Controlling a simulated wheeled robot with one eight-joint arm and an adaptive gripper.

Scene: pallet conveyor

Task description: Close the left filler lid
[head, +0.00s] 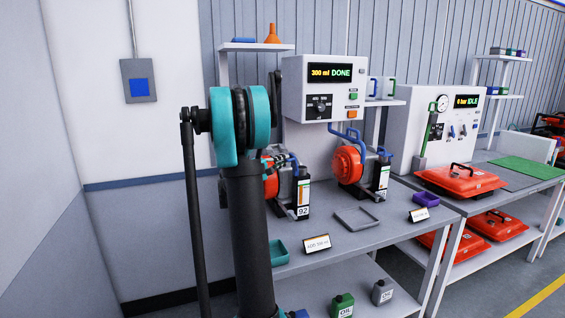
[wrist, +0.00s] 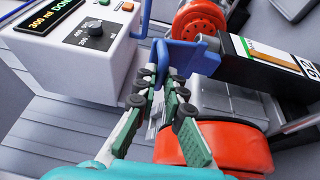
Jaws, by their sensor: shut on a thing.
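The left pump unit has a red drum (head: 271,183) and a dark filler neck (head: 303,198) marked 92; in the wrist view the drum (wrist: 225,148) is below and the neck (wrist: 265,62) at right. A blue lid (wrist: 197,55) sits at the end of this neck. My gripper (wrist: 166,80) is shut on a blue part at the lid's left side, which its fingers partly hide. I cannot tell whether the lid is fully seated. In the head view my gripper (head: 281,160) is at the top of the left unit, partly behind my arm.
The dispenser (head: 325,90) reads 300 ml DONE, with a blue hose (head: 346,132) below it. The right pump unit (head: 350,164) stands beside the left one. A grey frame (head: 357,218), a sign (head: 316,244) and a teal bin (head: 278,253) are on the bench.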

